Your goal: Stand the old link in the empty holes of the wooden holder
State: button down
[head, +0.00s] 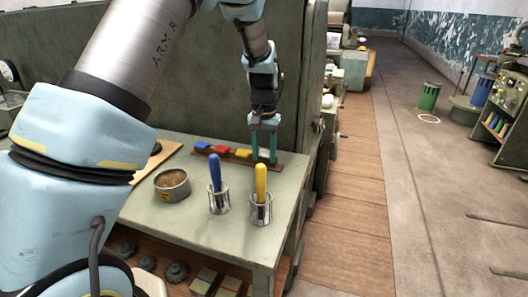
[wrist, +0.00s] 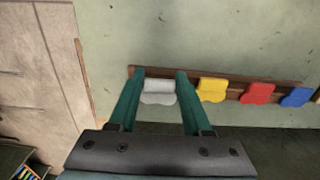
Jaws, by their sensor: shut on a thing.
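The old link (wrist: 158,92) is a pale grey piece between my gripper's two teal fingers (wrist: 160,76). My gripper is shut on it at the right end of the wooden holder in the head view. The brown holder (wrist: 229,88) is a long strip on the table. Yellow (wrist: 212,90), red (wrist: 257,93) and blue (wrist: 295,97) links stand along it, beside the grey one. In the head view my gripper (head: 264,158) points down at the holder (head: 279,164). I cannot tell whether the grey link sits in the holes or just above them.
On the green table (head: 150,221), a round tin (head: 172,184) stands front left. Clear cups hold a blue-handled tool (head: 215,172) and a yellow-handled tool (head: 261,184) in front of the holder. A green panel (head: 200,95) rises behind. Floor is free to the right.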

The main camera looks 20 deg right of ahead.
jog(key=shift+f, duration=0.55)
dwell(1.0)
grip_release()
dwell(0.6)
jog(key=shift+r, duration=0.1)
dwell(0.3)
notch_tip(320, 180, up, 8)
jog(key=p, duration=0.6)
jog(key=shift+r, duration=0.15)
dwell(0.4)
